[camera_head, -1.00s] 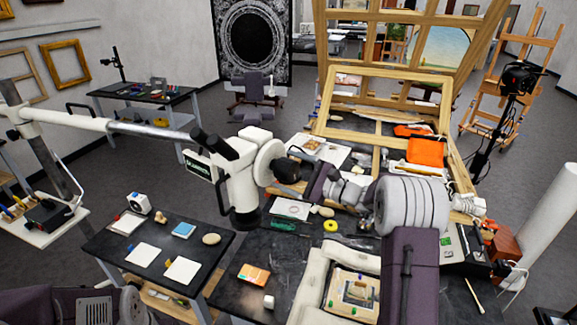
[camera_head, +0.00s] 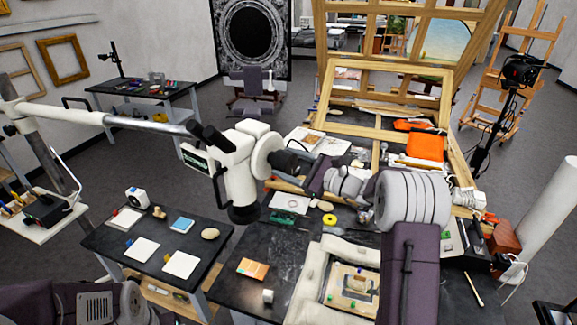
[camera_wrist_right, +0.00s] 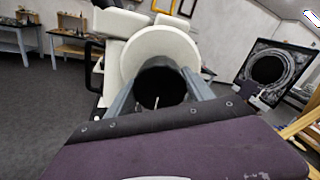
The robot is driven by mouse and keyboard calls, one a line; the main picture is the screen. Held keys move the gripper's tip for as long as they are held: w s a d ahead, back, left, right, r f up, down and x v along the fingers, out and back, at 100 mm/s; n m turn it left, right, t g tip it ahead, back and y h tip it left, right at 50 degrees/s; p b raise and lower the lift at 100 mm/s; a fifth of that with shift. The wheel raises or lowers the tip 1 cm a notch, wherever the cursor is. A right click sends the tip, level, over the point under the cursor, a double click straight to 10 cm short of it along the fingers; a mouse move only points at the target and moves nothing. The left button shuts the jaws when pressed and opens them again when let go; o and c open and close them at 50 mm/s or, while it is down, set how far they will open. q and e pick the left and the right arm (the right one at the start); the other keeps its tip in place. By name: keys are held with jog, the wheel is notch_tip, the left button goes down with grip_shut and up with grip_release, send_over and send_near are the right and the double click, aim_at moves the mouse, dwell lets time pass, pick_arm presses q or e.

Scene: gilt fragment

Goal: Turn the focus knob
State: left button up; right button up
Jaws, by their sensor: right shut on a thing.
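The white microscope (camera_head: 236,165) hangs from a long arm, with dark eyepieces at its upper left and a dark objective below. On its right side is a broad white disc (camera_head: 264,154) with the dark focus knob (camera_head: 281,161) sticking out of it. My right gripper (camera_head: 292,164) reaches in from the right and is shut on the knob. In the right wrist view, the dark round knob (camera_wrist_right: 160,88) sits between the two grey fingers (camera_wrist_right: 160,100), in front of the white disc. My left arm shows at the bottom left; its gripper is not in view.
Below the microscope is a dark worktable (camera_head: 235,290) with a framed gilt fragment (camera_head: 352,287), a yellow ring (camera_head: 330,219) and an orange box (camera_head: 253,269). A wooden easel frame (camera_head: 440,100) stands behind. A side table (camera_head: 125,262) is at left.

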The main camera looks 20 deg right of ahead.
jog(key=shift+r+m, duration=0.15)
jog(key=shift+m, duration=1.25)
jog(key=o, duration=1.1)
jog(key=shift+o, duration=1.4)
jog(key=shift+a, duration=0.1)
